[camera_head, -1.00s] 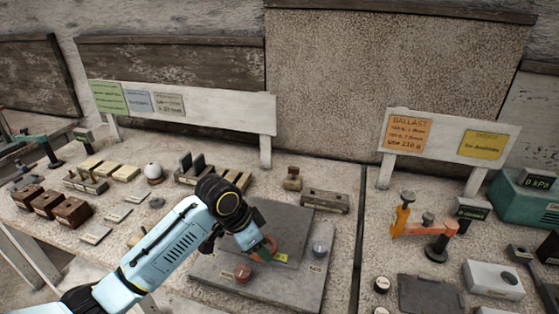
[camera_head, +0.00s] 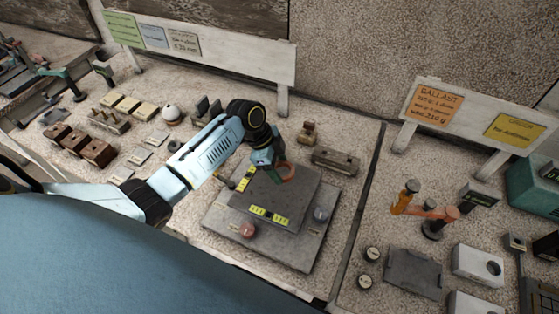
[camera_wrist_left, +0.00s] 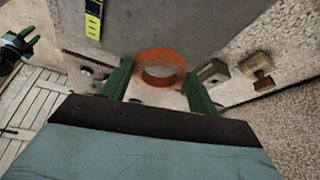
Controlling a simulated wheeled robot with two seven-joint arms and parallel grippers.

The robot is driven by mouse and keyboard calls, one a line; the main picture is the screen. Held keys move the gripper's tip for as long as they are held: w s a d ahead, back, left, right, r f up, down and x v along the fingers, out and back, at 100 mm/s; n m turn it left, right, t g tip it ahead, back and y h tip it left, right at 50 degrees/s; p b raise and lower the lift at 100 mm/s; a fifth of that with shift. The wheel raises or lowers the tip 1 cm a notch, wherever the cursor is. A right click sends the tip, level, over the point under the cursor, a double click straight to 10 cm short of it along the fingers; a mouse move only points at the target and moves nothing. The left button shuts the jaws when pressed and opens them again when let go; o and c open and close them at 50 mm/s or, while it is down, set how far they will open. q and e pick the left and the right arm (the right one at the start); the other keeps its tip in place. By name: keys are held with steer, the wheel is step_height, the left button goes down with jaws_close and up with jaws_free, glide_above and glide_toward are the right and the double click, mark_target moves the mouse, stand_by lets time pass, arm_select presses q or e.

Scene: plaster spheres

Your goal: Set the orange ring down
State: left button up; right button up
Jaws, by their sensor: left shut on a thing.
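The orange ring (camera_head: 288,171) is between the fingers of my left gripper (camera_head: 279,173), which is shut on it. The ring is over the rear part of a dark grey plate (camera_head: 290,200); I cannot tell whether it touches the plate. In the left wrist view the ring (camera_wrist_left: 160,57) shows its open hole, with a green finger on each side. My right gripper (camera_wrist_left: 27,37) shows small at the left edge of that view, its green fingers apart and empty.
The plate lies on a larger grey slab (camera_head: 280,250) with a red knob (camera_head: 248,230) and a grey knob (camera_head: 321,214). Yellow-black strips (camera_head: 269,216) mark the plate. A long block (camera_head: 336,160) stands behind it. The plate's middle is clear.

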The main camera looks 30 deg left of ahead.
arm_select(q)
steer(key=shift+a, duration=0.1)
steer(key=shift+a+f, duration=0.1)
steer(key=shift+f+b, duration=1.9)
steer(key=shift+f, duration=0.85)
steer(key=shift+r+p, duration=0.1)
steer(key=shift+p, duration=0.3)
steer(key=shift+f+b, duration=0.55)
steer(key=shift+f, duration=0.25)
steer(key=o, duration=1)
steer(key=shift+o, duration=0.2)
steer(key=shift+r, duration=0.15)
